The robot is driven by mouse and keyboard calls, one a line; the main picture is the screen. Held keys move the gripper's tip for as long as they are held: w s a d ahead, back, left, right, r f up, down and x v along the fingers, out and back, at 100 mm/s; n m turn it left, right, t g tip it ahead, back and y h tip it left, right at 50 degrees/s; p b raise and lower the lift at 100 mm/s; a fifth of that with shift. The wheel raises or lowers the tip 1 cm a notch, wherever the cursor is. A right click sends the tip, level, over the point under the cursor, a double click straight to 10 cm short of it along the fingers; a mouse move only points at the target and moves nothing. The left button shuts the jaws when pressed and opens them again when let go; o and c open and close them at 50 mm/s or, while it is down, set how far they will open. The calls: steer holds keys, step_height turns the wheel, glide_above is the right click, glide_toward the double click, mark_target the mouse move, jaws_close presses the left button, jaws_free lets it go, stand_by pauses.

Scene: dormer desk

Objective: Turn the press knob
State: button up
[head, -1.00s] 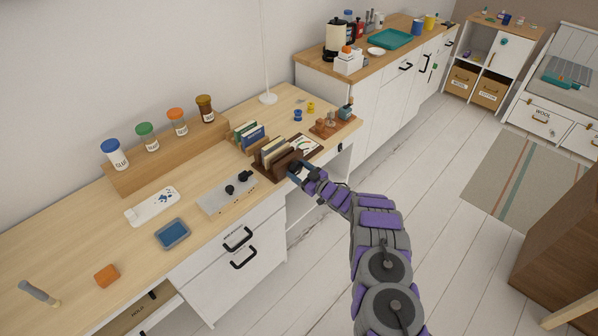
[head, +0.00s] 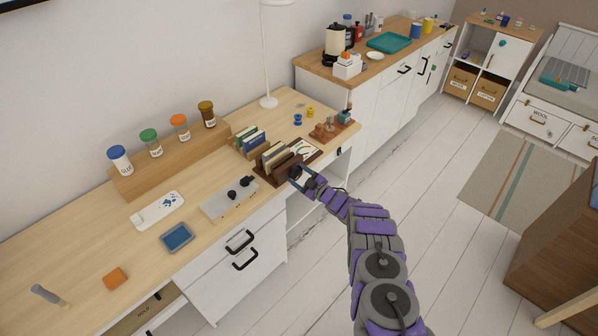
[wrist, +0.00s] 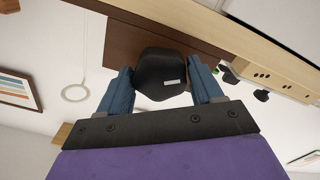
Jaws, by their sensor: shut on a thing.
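The press knob (wrist: 163,75) is a black rounded knob with a small white mark on its face. It sits at the front of a dark brown wooden press (wrist: 128,42). In the head view the press (head: 268,177) stands at the desk's front edge, with upright boards and cards on it. My gripper (wrist: 162,88) has its two blue fingers on either side of the knob, shut on it. In the head view my gripper (head: 299,178) is at the press's front, and the knob is mostly hidden there.
A grey panel with black knobs (head: 230,200) lies left of the press. A card rack (head: 250,142) stands behind it and a wooden block stand (head: 330,130) to the right. A white drawer unit (head: 235,265) is below.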

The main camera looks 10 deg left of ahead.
steer(key=n+p, duration=0.2)
steer(key=n, duration=0.1)
steer(key=shift+n, duration=0.4)
steer(key=shift+c, duration=0.2)
steer(key=n, duration=0.5)
steer(key=shift+f, duration=0.15)
steer(key=n, duration=0.5)
steer(key=shift+n+b, duration=0.3)
steer(key=shift+n, duration=0.1)
steer(key=n+b, duration=0.1)
steer(key=n, duration=0.3)
steer(key=shift+s+f+n, duration=0.1)
steer(key=shift+n, duration=0.2)
steer(key=n+b, duration=0.2)
steer(key=n, duration=0.2)
steer(key=shift+f+n, duration=0.1)
steer(key=shift+n, duration=0.2)
steer(key=n+b, duration=0.3)
steer(key=n, duration=0.6)
steer(key=shift+b, duration=0.4)
steer(key=shift+n, duration=2.3)
